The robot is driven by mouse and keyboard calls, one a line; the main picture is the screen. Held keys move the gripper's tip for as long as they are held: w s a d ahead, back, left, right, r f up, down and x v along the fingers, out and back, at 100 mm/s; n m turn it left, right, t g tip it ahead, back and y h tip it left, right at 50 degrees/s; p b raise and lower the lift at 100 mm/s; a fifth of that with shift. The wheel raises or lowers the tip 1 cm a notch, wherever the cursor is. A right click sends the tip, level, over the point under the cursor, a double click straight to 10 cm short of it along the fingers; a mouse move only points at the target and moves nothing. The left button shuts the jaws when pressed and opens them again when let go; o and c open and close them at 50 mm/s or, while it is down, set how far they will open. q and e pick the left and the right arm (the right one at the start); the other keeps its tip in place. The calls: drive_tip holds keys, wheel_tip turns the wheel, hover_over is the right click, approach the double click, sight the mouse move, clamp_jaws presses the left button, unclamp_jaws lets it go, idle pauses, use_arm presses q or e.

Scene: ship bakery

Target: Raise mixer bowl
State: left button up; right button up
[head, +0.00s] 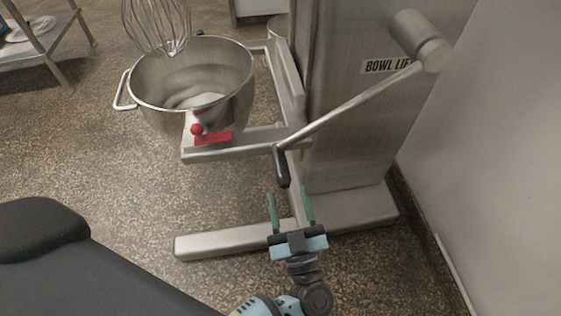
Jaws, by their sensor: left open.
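The steel mixer bowl (248,98) sits in the bowl cradle (255,141), low beneath the wire whisk (158,24). A red knob (196,129) and a red block (214,139) are at the cradle's front. The bowl lift lever (345,107) runs from a round hub (421,42) on the column down-left to a black grip (281,167). My left gripper (289,191) is open, its two green fingers pointing towards the black grip. The grip's lower end is just above and between the fingertips in the picture; contact is not clear. My right gripper is not in view.
The mixer column (345,130) stands on a grey base (215,243) whose leg extends left behind my gripper. A pale wall (490,150) closes off the right side. A metal rack (40,45) stands at the upper left. Speckled floor (90,160) is open at the left.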

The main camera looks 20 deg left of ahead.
sight(279, 157)
use_arm(q)
drive_tip(key=shift+x, duration=3.9)
drive_tip(key=shift+r, duration=0.1)
clamp_jaws()
